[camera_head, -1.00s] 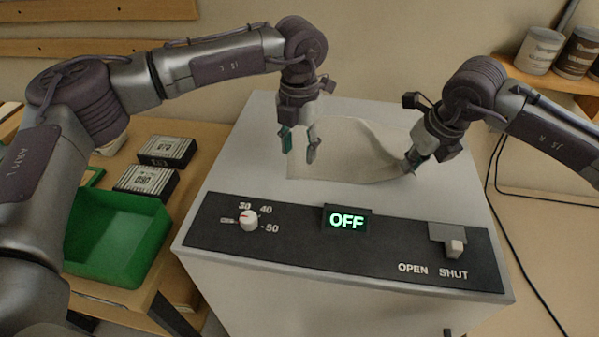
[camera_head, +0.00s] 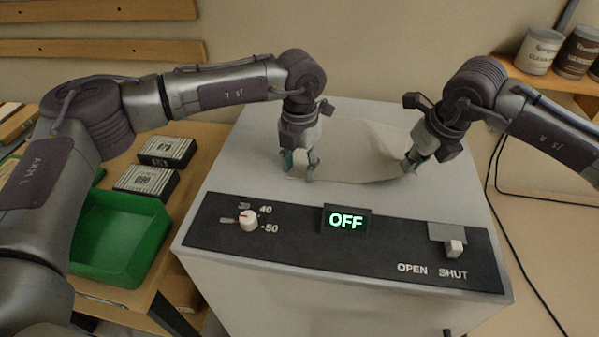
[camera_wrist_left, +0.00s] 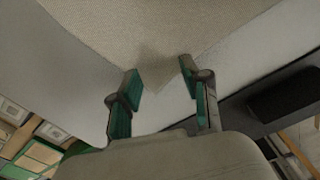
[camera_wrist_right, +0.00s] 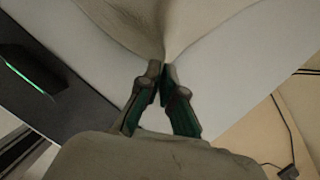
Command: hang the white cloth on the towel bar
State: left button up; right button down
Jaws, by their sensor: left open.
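The white cloth (camera_head: 358,158) lies on top of the pale cabinet (camera_head: 255,125), its right part raised in folds. My right gripper (camera_head: 409,168) is shut on the cloth's right corner. The right wrist view shows the cloth (camera_wrist_right: 140,22) gathered to a point between the closed fingertips (camera_wrist_right: 162,72). My left gripper (camera_head: 299,174) is open, low over the cloth's near left corner. In the left wrist view a corner of the cloth (camera_wrist_left: 150,25) points between the spread fingertips (camera_wrist_left: 160,76). I cannot make out a towel bar.
A green bin (camera_head: 120,240) and two black boxes (camera_head: 166,150) stand on the left bench. Cans (camera_head: 540,50) stand on a shelf at the back right.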

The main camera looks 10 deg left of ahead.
pick_arm(q)
jog(key=shift+f, duration=0.1)
jog(key=shift+c, duration=0.5)
jog(key=shift+s, duration=0.1)
grip_shut()
jog(key=shift+r, duration=2.55)
